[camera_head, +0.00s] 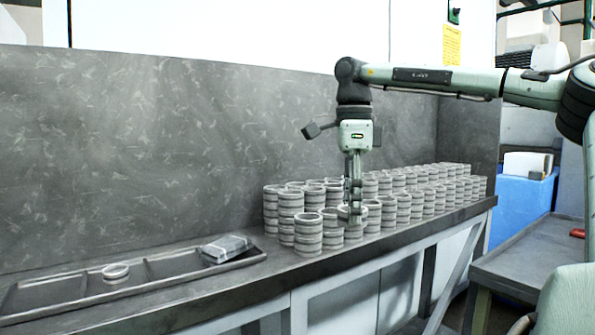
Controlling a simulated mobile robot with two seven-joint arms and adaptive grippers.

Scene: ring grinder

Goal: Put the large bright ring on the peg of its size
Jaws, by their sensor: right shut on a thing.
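My right gripper (354,212) points straight down among the ring stacks, with its fingers shut on a pale ring (343,212) at the top of a short stack. The fingers cover part of this ring; I cannot tell whether it touches the rings below. Another bright ring (115,270) lies in the long grey tray at the left. Many grey rings stand in stacks (308,236) along the bench. Any pegs inside the stacks are hidden. My left gripper is not in view.
The long tray (50,304) has dividers and a grey block (226,247) at its right end. A dark stone wall (150,150) rises behind the bench (420,224). Stacks crowd close around the gripper. A blue bin (524,205) stands at the far right.

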